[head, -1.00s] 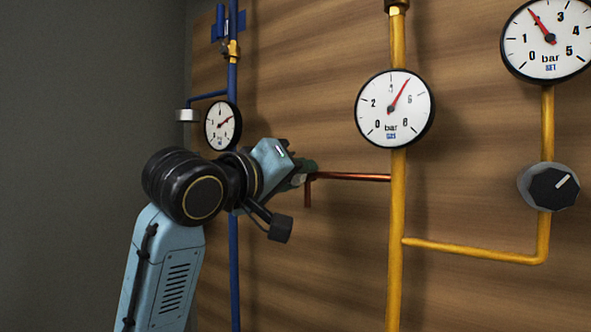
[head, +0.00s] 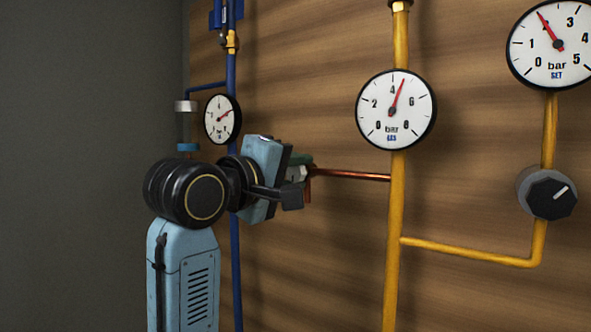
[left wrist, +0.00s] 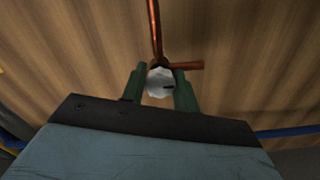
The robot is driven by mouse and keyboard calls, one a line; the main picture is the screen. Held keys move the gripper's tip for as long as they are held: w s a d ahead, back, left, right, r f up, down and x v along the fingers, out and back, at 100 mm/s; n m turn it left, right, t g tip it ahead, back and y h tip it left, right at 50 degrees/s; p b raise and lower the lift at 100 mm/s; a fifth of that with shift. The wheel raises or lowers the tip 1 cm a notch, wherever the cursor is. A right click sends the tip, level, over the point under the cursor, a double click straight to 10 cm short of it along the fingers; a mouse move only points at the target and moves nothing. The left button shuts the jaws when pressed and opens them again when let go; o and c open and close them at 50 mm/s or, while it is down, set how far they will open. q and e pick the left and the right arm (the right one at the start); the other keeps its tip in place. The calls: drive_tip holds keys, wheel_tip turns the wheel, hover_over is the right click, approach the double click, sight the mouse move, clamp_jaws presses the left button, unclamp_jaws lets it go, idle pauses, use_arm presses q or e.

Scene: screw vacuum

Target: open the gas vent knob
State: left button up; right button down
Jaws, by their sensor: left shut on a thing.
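The gas vent knob (left wrist: 159,84) is small and whitish with a dark mark, at the end of a copper pipe (head: 350,176). In the left wrist view it sits between the two green fingers of my left gripper (left wrist: 161,80), which is shut on it. In the head view my left gripper (head: 302,168) reaches the copper pipe from the left and mostly hides the knob. The gas gauge (head: 396,109) on the yellow pipe (head: 397,210) has its red needle between 4 and 6. My right gripper is not in view.
A dark regulator knob (head: 551,195) and a set gauge (head: 550,44) are on the right yellow branch. A blue pipe (head: 236,270) with a small gauge (head: 222,119) runs behind my left arm. The wooden panel (head: 310,260) is bare below the copper pipe.

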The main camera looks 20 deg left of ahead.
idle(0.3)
use_arm(q)
drive_tip(key=o, duration=1)
drive_tip(key=shift+s, duration=0.1)
drive_tip(key=b+v, duration=0.2)
drive_tip(key=v, duration=1.1)
drive_tip(key=shift+s+b, duration=0.15)
drive_tip(key=shift+b, duration=0.2)
drive_tip(key=shift+r, duration=0.1)
